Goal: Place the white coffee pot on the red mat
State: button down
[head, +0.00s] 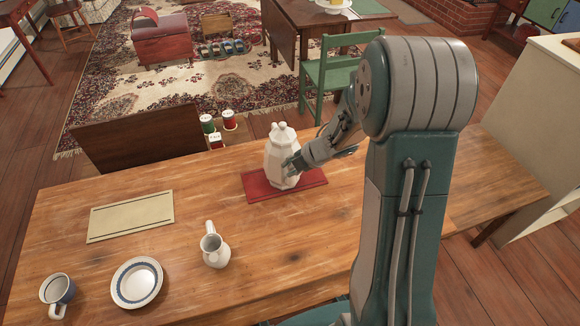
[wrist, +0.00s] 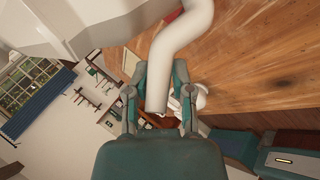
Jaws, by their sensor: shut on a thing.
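The white coffee pot (head: 281,155) is upright over the red mat (head: 312,179) on the wooden table. Its base appears to be on the mat, though a small gap cannot be ruled out. My gripper (head: 297,161) reaches in from the right and is shut on the pot. In the wrist view my gripper (wrist: 160,82) has its fingers on both sides of the pot's white curved handle (wrist: 176,50). Part of the pot's right side is hidden by the gripper.
A small white pitcher (head: 215,250), a blue-rimmed plate (head: 137,282), a cup (head: 57,291) and a beige mat (head: 131,216) lie to the left. Several small cans (head: 208,124) stand behind the table's far edge. The table front between pitcher and arm is clear.

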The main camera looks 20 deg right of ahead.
jog(key=shift+c, duration=2.4)
grip_release()
jog(key=s+d+r+m+t+h, duration=0.25)
jog(key=r+m, duration=0.25)
jog(key=r, duration=0.4)
jog(key=s+d+r+m+t+h, duration=0.1)
jog(key=d+r+m+t+h, duration=0.2)
jog(key=r, duration=0.5)
jog(key=s+d+r+m+t+h, duration=0.1)
jog(key=d+r+m+t+h, duration=0.2)
jog(key=r+m, duration=0.45)
jog(key=s+a+f+m+g+y, duration=0.1)
jog(key=s+a+m+g, duration=0.3)
jog(key=s, duration=0.5)
jog(key=s+a+f+m+g+y, duration=0.1)
jog(key=s+a+m+g, duration=0.3)
jog(key=s, duration=0.6)
jog(key=shift+s+a+f, duration=0.25)
jog(key=shift+a+f, duration=0.15)
jog(key=shift+a, duration=0.85)
